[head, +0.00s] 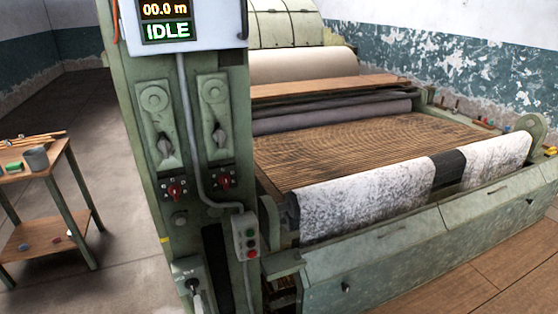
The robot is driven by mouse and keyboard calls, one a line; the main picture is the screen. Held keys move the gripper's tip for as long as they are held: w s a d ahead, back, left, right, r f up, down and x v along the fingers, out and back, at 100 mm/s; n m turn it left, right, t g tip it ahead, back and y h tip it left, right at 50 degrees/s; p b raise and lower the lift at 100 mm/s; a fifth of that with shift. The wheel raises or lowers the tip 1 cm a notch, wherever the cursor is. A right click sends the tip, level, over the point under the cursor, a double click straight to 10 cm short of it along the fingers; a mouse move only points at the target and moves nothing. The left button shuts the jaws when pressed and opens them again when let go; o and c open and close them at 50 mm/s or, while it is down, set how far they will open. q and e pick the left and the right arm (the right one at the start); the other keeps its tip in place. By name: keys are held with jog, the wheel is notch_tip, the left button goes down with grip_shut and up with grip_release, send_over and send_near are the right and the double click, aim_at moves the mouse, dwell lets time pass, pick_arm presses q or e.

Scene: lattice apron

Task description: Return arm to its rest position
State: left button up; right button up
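Neither of my arms nor grippers shows in the head view. A large green machine fills the middle and right. Its front column (190,75) carries a display (167,20) reading "00.0 m" and "IDLE". A slatted wooden apron (370,150) lies across the machine bed. Speckled white-grey material (370,198) covers the front roller, with a dark bare band (448,167) between its two parts.
A small two-tier table (50,178) stands at the left with a grey cup (36,159), a green block (13,168) and wooden sticks on it. Bare concrete floor (105,125) lies between it and the machine. Wooden floor shows at the lower right.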

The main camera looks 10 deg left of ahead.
pick_arm(q)
jog(key=s+d+f+m+g+h, duration=0.25)
jog(key=s+d+f+m, duration=0.2)
jog(key=f, duration=0.45)
jog(key=s+d+f+m+g+h, duration=0.1)
jog(key=s+d+f+m+h, duration=0.35)
jog(key=f, duration=0.45)
jog(key=s+d+f+m+g+h, duration=0.2)
jog(key=s+f+m, duration=0.45)
jog(key=f, duration=0.25)
jog(key=s+a+f+m+g, duration=0.2)
jog(key=s+f+m+g, duration=0.1)
jog(key=s, duration=0.6)
jog(key=s+a+f+m+g, duration=0.2)
jog(key=s+f+m, duration=0.2)
jog(key=s, duration=0.6)
jog(key=s+a+f+m+g, duration=0.2)
jog(key=s+f+m+g, duration=0.1)
jog(key=s+f, duration=0.4)
jog(key=s, duration=0.3)
jog(key=shift+s+f+m+g, duration=0.25)
jog(key=shift+m+g, duration=0.1)
jog(key=shift+w, duration=0.1)
